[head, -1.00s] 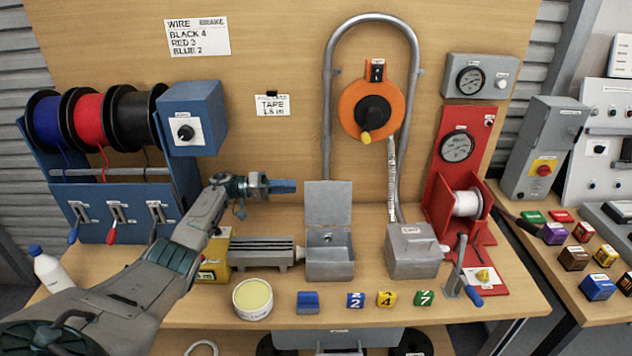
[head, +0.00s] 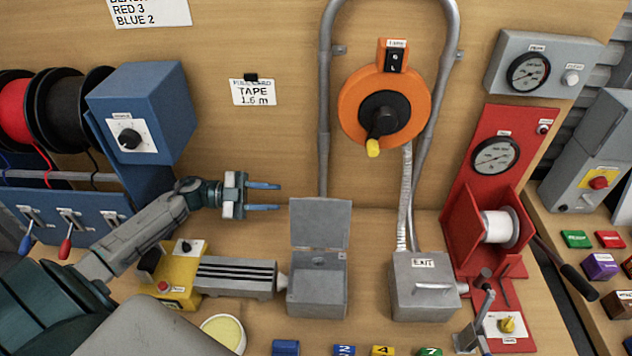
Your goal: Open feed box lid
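A grey metal box (head: 318,290) stands on the bench below the left leg of the bent conduit, with its lid (head: 320,224) raised upright at its back. No label is readable on it; it appears to be the feed box. My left gripper (head: 280,197) is just left of the raised lid, near its top edge. Its two blue fingers are apart with nothing between them, and they do not appear to touch the lid. A second grey box marked EXIT (head: 423,290) stands to the right with its lid closed. My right gripper is not in view.
A yellow unit with a grey ribbed rail (head: 235,277) sits left of the open box. An orange reel (head: 384,108) hangs between the conduit legs (head: 324,130). A red winch stand (head: 490,165) is at the right. Coloured blocks and a tin (head: 224,331) line the front.

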